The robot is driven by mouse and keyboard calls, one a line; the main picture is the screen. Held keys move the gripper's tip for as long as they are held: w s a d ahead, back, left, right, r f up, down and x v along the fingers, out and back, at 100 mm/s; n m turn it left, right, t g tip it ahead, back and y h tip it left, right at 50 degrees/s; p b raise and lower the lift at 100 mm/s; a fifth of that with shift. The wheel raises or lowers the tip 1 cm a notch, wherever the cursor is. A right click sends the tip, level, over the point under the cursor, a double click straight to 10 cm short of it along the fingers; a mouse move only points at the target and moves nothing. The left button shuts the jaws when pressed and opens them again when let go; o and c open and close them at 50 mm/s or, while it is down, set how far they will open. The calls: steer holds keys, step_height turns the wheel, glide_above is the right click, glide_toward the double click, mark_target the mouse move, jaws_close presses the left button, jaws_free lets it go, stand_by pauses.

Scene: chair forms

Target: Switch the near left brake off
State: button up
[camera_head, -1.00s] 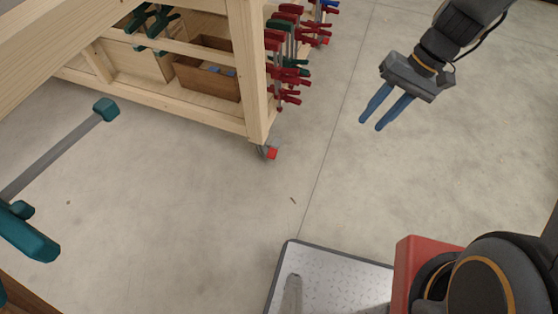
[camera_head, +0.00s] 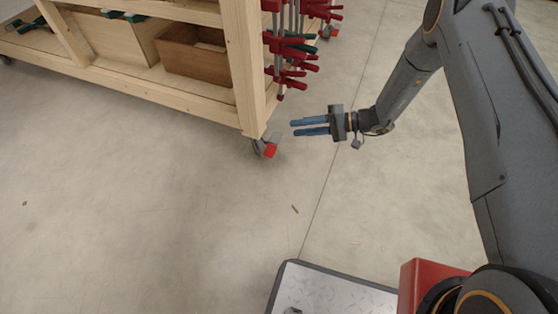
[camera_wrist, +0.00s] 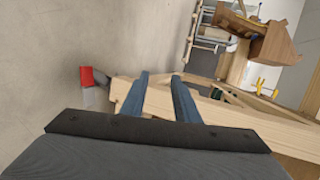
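The near caster (camera_head: 263,146) sits under the corner leg of the wooden workbench, with a red brake pedal (camera_head: 270,150) on its right side. In the wrist view the red pedal (camera_wrist: 87,76) shows left of my fingers, beside the grey caster (camera_wrist: 95,98). My gripper (camera_head: 293,127) is to the right of the caster and apart from it, its two blue fingers pointing left toward the leg. The fingers are parallel with a gap between them and nothing in it. They also show in the wrist view (camera_wrist: 157,76). I cannot tell the pedal's exact tilt.
The wooden workbench (camera_head: 243,75) fills the upper left, with a wooden box (camera_head: 195,58) on its lower shelf. Red clamps (camera_head: 287,48) hang on its right end, above my gripper. Another red-pedalled caster (camera_head: 329,31) shows farther back. The concrete floor (camera_head: 130,200) in front is clear.

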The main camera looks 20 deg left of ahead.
steer(key=w+a+f+t+y+b, duration=0.25)
steer(key=f+b, duration=0.25)
steer(key=f, duration=0.5)
steer(key=w+a+f+t+y+b, duration=0.1)
steer(key=w+f+t+b, duration=0.3)
steer(key=f, duration=0.6)
steer(key=g+b, duration=0.3)
steer(key=b, duration=0.2)
glide_toward(273, 144)
steer(key=shift+t, duration=0.25)
steer(key=s+f, duration=0.2)
steer(key=s, duration=0.1)
steer(key=shift+s, duration=0.3)
steer(key=a+b, duration=0.1)
steer(key=a, duration=0.1)
steer(key=a+b, duration=0.1)
steer(key=a, duration=0.2)
steer(key=shift+w+a+r, duration=0.1)
steer(key=shift+w+a, duration=0.1)
steer(key=shift+a, duration=0.15)
steer(key=shift+a+r, duration=0.1)
steer(key=shift+a, duration=0.5)
steer(key=shift+c, duration=0.4)
jaws_close()
